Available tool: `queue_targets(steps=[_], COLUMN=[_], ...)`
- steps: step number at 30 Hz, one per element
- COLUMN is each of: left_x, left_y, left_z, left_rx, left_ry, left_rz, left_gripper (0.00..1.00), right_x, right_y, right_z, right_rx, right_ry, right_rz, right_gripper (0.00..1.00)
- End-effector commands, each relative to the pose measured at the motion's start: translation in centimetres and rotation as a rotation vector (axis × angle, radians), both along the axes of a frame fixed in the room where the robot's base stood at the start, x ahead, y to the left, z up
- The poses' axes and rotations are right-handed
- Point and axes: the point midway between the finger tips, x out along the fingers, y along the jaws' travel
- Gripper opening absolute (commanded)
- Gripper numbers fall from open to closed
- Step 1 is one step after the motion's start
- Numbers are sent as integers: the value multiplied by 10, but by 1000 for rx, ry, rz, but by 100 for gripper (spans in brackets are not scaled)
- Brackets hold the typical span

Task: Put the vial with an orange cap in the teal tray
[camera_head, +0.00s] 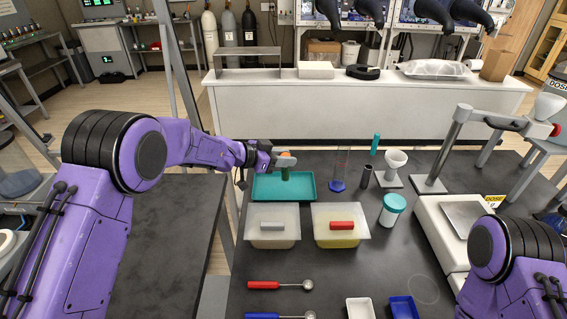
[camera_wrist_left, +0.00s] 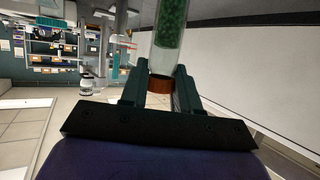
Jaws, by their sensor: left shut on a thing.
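My left gripper (camera_head: 284,161) is shut on the vial with an orange cap (camera_head: 285,173). In the left wrist view the vial (camera_wrist_left: 172,28) shows green contents, and its orange cap (camera_wrist_left: 159,85) sits between the two fingers (camera_wrist_left: 160,90). The vial hangs roughly upright, cap up, over the teal tray (camera_head: 263,188) on the dark table. I cannot tell whether its bottom touches the tray. My right arm shows at the lower right of the head view, but its gripper is out of view.
Two lidded containers, one with a grey handle (camera_head: 272,227) and one with a red handle (camera_head: 342,226), stand just in front of the tray. A clear cylinder with a blue base (camera_head: 338,185), a dark tube (camera_head: 365,177) and a teal-lidded jar (camera_head: 391,210) stand to its right.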

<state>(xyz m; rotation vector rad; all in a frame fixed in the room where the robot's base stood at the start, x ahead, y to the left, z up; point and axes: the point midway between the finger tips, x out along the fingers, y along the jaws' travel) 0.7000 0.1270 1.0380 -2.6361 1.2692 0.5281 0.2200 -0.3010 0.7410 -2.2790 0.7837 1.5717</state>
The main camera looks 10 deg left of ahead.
Motion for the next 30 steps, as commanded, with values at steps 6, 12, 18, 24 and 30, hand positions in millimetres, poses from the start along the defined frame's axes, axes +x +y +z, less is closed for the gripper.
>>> queue_targets(steps=[6, 12, 18, 24, 30], left_x=[13, 13, 12, 12, 12], left_y=[5, 4, 4, 4, 4], left_z=[-27, -46, -47, -50, -50], left_rx=[-3, -1, -1, -1, -1], left_ry=[4, -1, -1, 0, -1], left_rz=[1, 0, 0, -1, 0], left_gripper=[1, 1, 1, 50, 56], right_x=[0, 0, 0, 0, 0], right_y=[0, 0, 0, 0, 0], right_z=[9, 11, 9, 8, 8], right_rx=[0, 0, 0, 0, 0], right_ry=[0, 0, 0, 0, 0], right_rz=[0, 0, 0, 0, 0], right_gripper=[60, 60, 60, 60, 60])
